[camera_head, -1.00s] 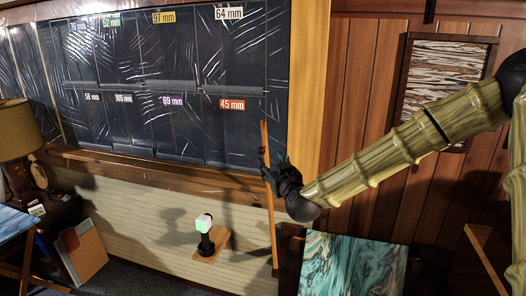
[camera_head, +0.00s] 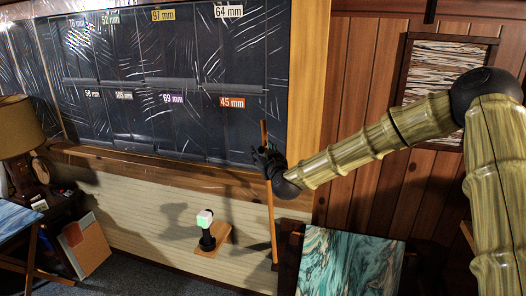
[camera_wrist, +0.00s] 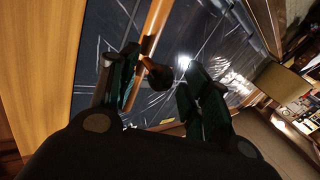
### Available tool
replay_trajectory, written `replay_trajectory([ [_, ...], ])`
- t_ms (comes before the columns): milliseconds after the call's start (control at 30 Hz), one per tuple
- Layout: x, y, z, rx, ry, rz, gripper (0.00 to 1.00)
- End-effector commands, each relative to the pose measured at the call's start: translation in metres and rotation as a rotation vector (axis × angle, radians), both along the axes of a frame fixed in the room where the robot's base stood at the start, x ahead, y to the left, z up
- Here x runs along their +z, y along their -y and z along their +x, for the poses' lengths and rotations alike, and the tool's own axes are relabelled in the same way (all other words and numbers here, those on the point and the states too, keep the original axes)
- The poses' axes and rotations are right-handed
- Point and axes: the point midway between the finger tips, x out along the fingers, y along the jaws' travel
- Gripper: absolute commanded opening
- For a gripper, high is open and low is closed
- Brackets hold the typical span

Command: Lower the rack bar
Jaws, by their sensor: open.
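The rack bar (camera_head: 271,230) is a thin wooden strip. In the head view it stands nearly upright in front of the right part of the dark panelled rack, its lower end below the ledge. In the wrist view my gripper (camera_wrist: 160,65) is open, with a finger on each side of the knob. I cannot tell whether either finger touches it.
The dark rack (camera_head: 160,130) has size labels such as 45 mm (camera_head: 231,102). A wooden ledge (camera_head: 150,168) runs beneath it. A joystick-like device (camera_head: 206,232) sits on a small wooden shelf. A marbled teal panel (camera_head: 350,262) stands at lower right. A lamp (camera_head: 18,128) is at far left.

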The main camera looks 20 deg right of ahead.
Motion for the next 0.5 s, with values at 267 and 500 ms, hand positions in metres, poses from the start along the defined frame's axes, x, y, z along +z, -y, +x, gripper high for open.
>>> replay_trajectory([
  [267,-0.0002,-0.0002,0.0014,0.000,0.000,0.000,0.48],
  [500,-0.0002,-0.0002,0.0013,0.000,0.000,0.000,0.10],
])
